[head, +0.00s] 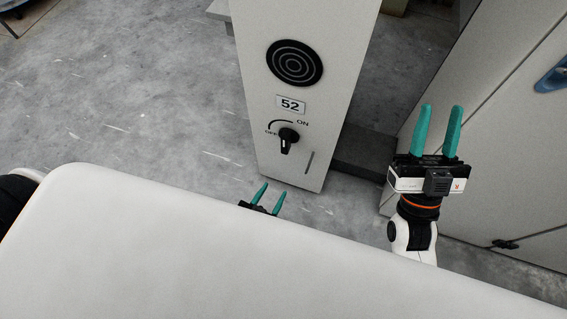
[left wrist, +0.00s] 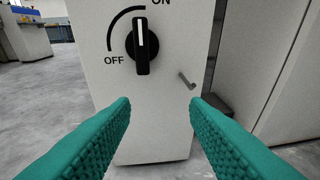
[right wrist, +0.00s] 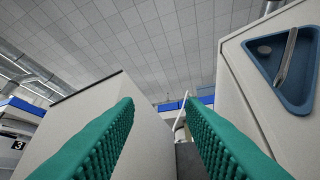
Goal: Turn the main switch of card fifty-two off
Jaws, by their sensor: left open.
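The card's pale post carries a plate "52" (head: 291,105) with a black rotary main switch (head: 289,140) below it. In the left wrist view the switch (left wrist: 142,47) stands upright, its white line pointing up, toward the ON side of the arc; OFF is printed at its left. My left gripper (head: 271,194) is open and empty, low in front of the post, partly hidden by my white body. In its wrist view the switch is ahead, above the fingertips, and untouched. My right gripper (head: 442,107) is open and empty, right of the post, pointing up.
A round black ringed disc (head: 294,63) is above the plate. A pale cabinet with a blue triangular tray (right wrist: 286,92) stands at the right. Grey floor lies open at the left.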

